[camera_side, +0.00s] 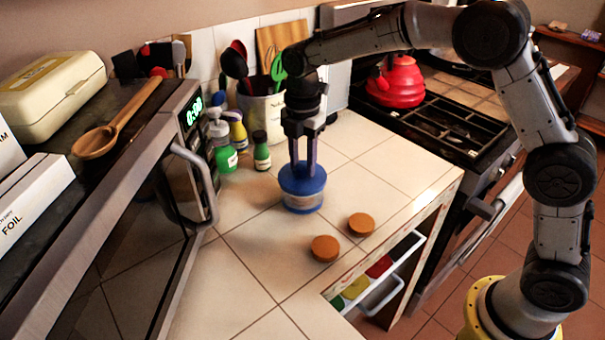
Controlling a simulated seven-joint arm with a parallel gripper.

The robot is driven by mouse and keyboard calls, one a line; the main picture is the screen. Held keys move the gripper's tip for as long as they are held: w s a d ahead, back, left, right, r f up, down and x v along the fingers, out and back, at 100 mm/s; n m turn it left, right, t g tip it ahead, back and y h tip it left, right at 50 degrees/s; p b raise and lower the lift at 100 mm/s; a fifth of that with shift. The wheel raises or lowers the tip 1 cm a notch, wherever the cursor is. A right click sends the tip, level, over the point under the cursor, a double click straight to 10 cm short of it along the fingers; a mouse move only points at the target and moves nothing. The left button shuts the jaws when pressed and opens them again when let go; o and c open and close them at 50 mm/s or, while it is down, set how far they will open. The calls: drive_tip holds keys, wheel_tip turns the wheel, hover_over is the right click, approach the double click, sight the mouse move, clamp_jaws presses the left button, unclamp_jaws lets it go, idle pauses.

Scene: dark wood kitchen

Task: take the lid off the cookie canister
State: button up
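The cookie canister (302,204) stands upright on the tiled counter, a short round container with a blue base and a paler band. Its blue lid (289,182) sits on top of it. My gripper (302,170) points straight down over the middle of the lid, with both fingers reaching the lid's top. A narrow gap shows between the fingers higher up. Their tips merge with the blue lid, so I cannot tell whether they grip a knob. Two round brown cookies (324,248) (361,224) lie on the counter in front of the canister.
A green bottle (262,155) and other bottles stand behind left, near a utensil crock (262,108). A microwave (190,160) with a protruding handle is at left. The stove with a red kettle (397,82) is at right. An open drawer (385,275) lies below the counter edge.

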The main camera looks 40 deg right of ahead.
clamp_jaws()
drive_tip(key=shift+r, duration=0.15)
